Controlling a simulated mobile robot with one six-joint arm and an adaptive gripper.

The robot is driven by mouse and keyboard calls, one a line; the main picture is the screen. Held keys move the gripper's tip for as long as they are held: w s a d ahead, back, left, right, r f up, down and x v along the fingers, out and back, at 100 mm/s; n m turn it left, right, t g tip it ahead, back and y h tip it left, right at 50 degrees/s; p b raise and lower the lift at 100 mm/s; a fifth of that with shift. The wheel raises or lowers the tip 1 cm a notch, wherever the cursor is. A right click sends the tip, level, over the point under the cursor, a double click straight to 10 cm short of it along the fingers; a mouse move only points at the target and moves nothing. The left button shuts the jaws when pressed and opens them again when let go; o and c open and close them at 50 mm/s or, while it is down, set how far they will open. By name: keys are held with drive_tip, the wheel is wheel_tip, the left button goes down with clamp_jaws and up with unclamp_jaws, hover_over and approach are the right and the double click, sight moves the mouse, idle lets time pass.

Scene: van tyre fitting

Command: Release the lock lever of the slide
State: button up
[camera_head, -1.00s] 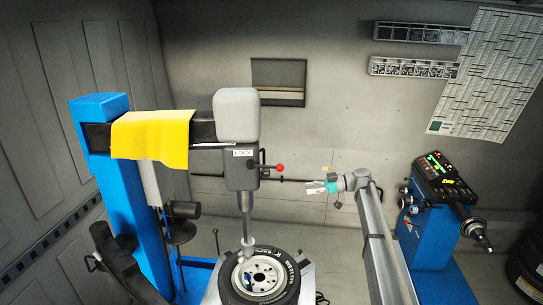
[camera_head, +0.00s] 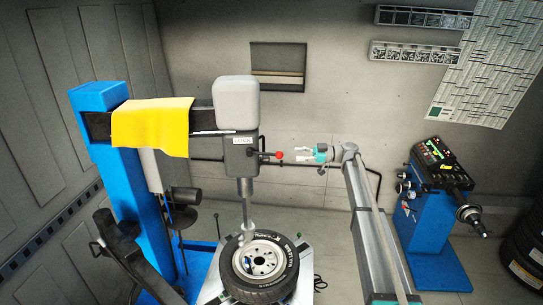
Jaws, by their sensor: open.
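The lock lever (camera_head: 279,155) is a short dark rod with a red ball end. It sticks out to the right from the dark grey slide head (camera_head: 241,157), which bears a white label (camera_head: 243,140). My gripper (camera_head: 301,154) is just right of the red ball, at about the same height in the picture. It is open and points left, with a gap showing between it and the ball. Whether the fingers line up with the ball in depth cannot be told.
A yellow cloth (camera_head: 153,126) hangs over the horizontal arm of the blue tyre changer (camera_head: 121,185). A tyre on its rim (camera_head: 262,267) lies below the slide head. A blue balancing machine (camera_head: 437,225) stands at the right.

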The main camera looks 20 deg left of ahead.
sight(279, 155)
drive_tip(key=x, duration=1)
drive_tip(key=shift+s+a, duration=0.1)
drive_tip(key=shift+a, duration=0.25)
drive_tip(key=shift+c, duration=0.2)
clamp_jaws()
